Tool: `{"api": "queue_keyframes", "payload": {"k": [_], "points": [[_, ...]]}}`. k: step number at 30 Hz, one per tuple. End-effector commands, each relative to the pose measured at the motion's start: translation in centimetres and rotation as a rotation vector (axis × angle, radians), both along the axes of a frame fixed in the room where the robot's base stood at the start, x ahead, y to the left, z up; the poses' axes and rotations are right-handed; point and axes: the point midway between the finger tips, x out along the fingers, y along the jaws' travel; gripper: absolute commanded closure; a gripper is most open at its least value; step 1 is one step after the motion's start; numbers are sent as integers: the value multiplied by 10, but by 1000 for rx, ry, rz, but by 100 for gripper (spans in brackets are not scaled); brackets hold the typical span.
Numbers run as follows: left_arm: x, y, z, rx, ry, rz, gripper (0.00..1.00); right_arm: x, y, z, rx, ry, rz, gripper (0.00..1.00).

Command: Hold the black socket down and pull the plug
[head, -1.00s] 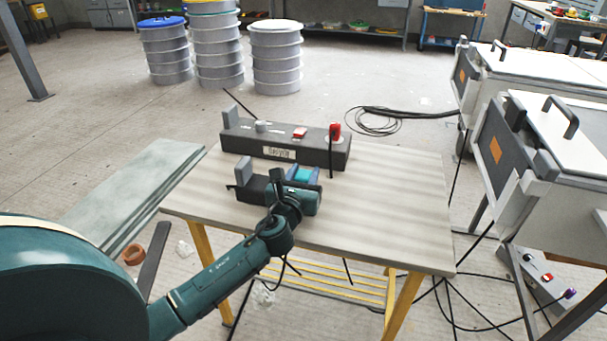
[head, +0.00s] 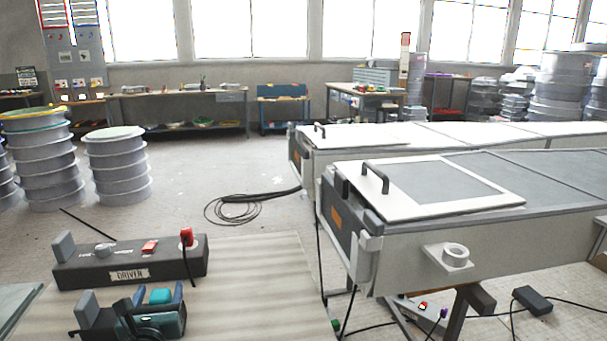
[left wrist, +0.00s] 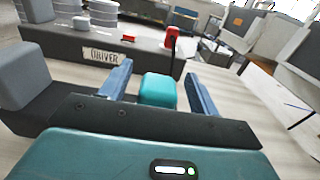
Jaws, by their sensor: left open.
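A teal block (left wrist: 158,89) shows between the fingers, apparently touching neither. A second grey block (left wrist: 24,75) on a dark base stands left of my gripper, which hides much of that base. My right gripper is out of view.
The table (head: 265,270) is bare to the right of the box. Large grey moulds (head: 490,235) stand beyond its right side. A strip with a red switch (head: 423,306) and a small black box (head: 532,300) with cables lie on the floor. A cable coil (head: 235,207) lies behind.

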Motion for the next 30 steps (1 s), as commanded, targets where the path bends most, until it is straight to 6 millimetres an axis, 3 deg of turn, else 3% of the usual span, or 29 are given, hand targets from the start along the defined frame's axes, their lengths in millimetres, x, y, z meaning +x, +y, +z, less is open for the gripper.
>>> {"api": "queue_keyframes", "payload": {"k": [10, 21, 30], "points": [[-11, -3, -1, 0, 1, -2, 39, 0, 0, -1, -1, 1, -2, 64], [-83, -20, -1, -1, 4, -2, 39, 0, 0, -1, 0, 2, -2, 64], [-117, -29, -2, -21, 3, -4, 39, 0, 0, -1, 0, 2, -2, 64]]}}
